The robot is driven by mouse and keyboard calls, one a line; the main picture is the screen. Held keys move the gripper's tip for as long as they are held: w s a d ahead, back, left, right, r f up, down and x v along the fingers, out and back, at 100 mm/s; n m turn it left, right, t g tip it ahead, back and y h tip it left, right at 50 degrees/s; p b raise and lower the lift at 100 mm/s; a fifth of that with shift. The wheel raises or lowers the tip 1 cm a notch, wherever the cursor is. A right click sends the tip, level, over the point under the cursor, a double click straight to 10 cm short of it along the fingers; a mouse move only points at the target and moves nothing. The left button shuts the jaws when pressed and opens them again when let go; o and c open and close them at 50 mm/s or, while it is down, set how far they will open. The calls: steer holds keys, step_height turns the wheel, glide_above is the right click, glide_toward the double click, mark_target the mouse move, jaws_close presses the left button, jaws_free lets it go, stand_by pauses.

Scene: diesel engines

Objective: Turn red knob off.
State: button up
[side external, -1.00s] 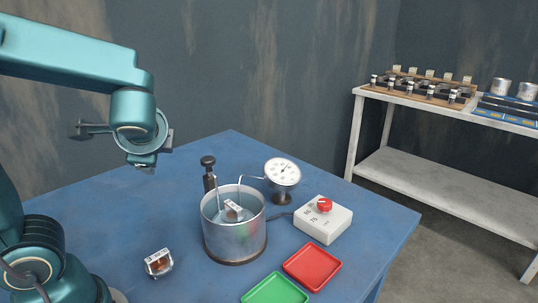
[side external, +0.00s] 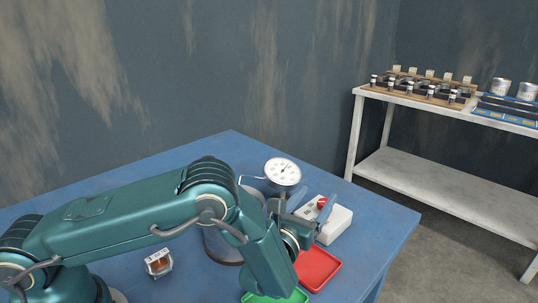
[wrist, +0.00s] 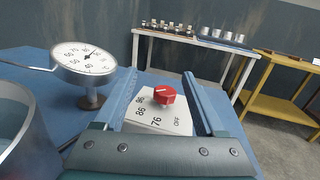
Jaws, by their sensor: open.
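The red knob (wrist: 165,94) sits on top of a white control box (wrist: 160,118) marked 96, 86, 76 and OFF. A pale mark shows on the knob, but I cannot tell exactly which label it points to. In the side view the knob (side external: 321,202) is partly hidden by my gripper, and the box (side external: 338,222) shows behind it. My gripper (side external: 306,208) is open, reaching over the box. In the wrist view its two fingers (wrist: 165,80) stand on either side of the knob with gaps on both sides; I see no contact.
A dial gauge (wrist: 84,58) on a stand and a metal pot (wrist: 22,125) are left of the box. A red tray (side external: 318,270) and a green tray (side external: 275,298) lie in front. A small metal-framed part (side external: 158,262) lies on the blue table (side external: 375,240).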

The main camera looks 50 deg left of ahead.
mark_target(315, 217)
steer(key=f, duration=0.2)
steer(key=s+d+f+m+h, duration=0.1)
steer(key=shift+f, duration=0.15)
steer(key=shift+d+f, duration=0.1)
steer(key=shift+d, duration=0.05)
steer(key=shift+w+a, duration=0.25)
steer(key=shift+w, duration=0.95)
steer(key=shift+w+a, duration=0.25)
steer(key=shift+w, duration=0.95)
jaws_close()
